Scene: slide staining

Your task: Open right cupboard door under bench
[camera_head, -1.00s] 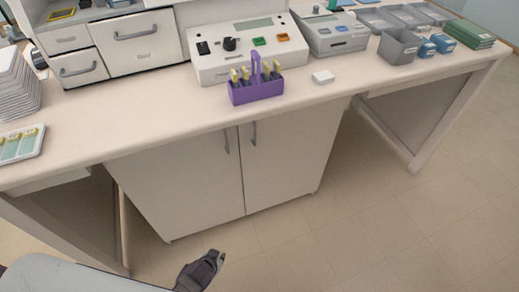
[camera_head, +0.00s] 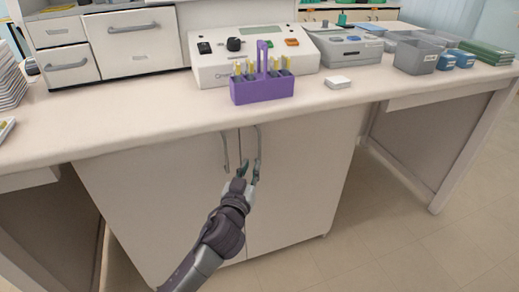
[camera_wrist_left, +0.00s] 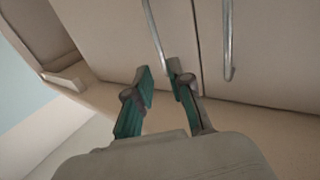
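The right cupboard door (camera_head: 300,180) is a pale panel under the bench and looks shut, level with the left door (camera_head: 150,205). Its upright metal handle (camera_head: 258,145) is beside the seam, close to the left door's handle (camera_head: 226,152). My left gripper (camera_head: 249,169) is at the lower part of the right handle, fingers pointing up and partly over it. In the left wrist view my left gripper (camera_wrist_left: 158,78) has its fingers apart, with one handle (camera_wrist_left: 152,28) at the gap between the tips. Contact cannot be told. My right gripper is out of view.
The bench top (camera_head: 130,120) overhangs the doors. On it stand a purple rack (camera_head: 262,90), a white instrument (camera_head: 212,70) and a small white box (camera_head: 338,82). A bench leg (camera_head: 470,150) stands at right. The floor (camera_head: 380,235) right of the cupboard is clear.

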